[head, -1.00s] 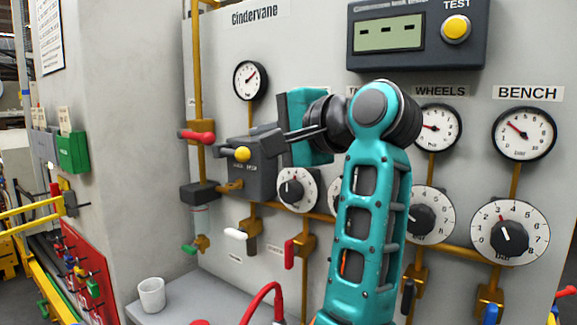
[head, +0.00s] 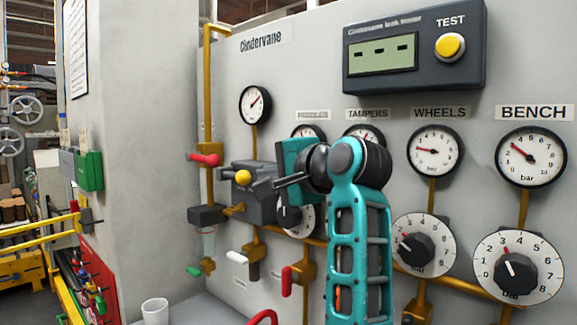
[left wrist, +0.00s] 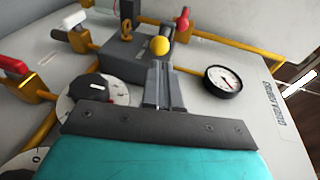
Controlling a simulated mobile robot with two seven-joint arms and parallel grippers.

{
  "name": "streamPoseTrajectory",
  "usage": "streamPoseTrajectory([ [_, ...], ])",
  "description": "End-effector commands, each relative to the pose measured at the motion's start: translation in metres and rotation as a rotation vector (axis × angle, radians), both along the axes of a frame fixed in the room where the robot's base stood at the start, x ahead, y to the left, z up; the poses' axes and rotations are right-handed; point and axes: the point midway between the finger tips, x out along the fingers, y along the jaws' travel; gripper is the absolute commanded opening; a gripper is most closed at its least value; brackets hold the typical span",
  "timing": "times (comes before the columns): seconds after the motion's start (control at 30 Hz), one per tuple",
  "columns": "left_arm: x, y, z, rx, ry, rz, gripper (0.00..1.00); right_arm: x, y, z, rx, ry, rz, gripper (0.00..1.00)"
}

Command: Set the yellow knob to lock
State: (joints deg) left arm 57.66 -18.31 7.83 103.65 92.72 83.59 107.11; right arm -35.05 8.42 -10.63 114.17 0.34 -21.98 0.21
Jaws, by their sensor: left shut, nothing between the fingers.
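The yellow knob (head: 243,178) is a ball at the front of a dark grey box (head: 264,207) mounted on the panel. In the left wrist view the yellow knob (left wrist: 159,46) shows just beyond my fingertips. My left gripper (head: 263,187) is shut and empty, with its fingertips just right of and slightly below the knob. The left gripper (left wrist: 158,68) points at the knob in the wrist view; I cannot tell whether it touches. Markings on the box are too small to read. My right gripper is not in view.
A red handle (head: 204,159) on a yellow pipe is left of the box. A pressure gauge (head: 255,104) hangs above it. A white lever (head: 237,257) and a red lever (head: 287,281) are below. A white cup (head: 155,311) stands at lower left.

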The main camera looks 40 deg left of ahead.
Motion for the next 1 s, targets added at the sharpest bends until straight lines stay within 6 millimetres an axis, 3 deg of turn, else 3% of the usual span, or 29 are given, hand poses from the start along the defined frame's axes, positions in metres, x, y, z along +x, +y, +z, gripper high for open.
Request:
streamPoseTrajectory([
  [0.1, 0.006, 0.023, -0.002, 0.003, 0.004, 0.003, 0.00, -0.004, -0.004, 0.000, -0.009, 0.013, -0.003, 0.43],
  [0.3, 0.014, 0.046, -0.008, 0.002, 0.003, 0.000, 0.00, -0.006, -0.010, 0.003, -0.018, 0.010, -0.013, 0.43],
  [0.8, 0.016, 0.055, -0.011, 0.000, 0.001, -0.001, 0.00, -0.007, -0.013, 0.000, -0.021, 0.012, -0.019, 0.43],
  [1.0, 0.018, 0.086, -0.012, 0.000, 0.001, 0.002, 0.00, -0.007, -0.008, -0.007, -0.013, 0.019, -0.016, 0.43],
])
